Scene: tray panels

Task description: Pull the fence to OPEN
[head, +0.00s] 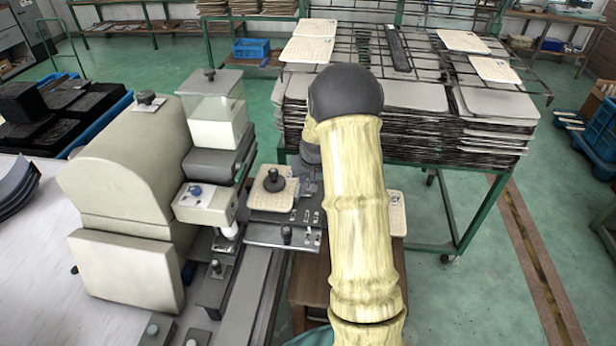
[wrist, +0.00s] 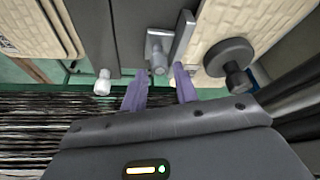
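In the wrist view, my gripper (wrist: 161,82) shows two purple fingers spread apart, with nothing between them that I can see held. Just beyond the fingertips is a small grey bracket with a round grey knob (wrist: 158,62), fixed by a slanted grey plate (wrist: 184,36); this may be the fence, but I cannot tell for sure. Contact between fingers and knob is not clear. No OPEN marking is readable. In the head view, my arm covers the gripper and much of the machine's right end; a grey metal plate (head: 262,236) with small knobs shows beside it.
A dark round knob (wrist: 229,62) stands close right of the fingers, and a white-tipped peg (wrist: 103,84) to their left. The beige machine (head: 135,170) fills the left. A green rack of stacked panels (head: 410,125) stands behind my arm. Floor at right is mostly clear.

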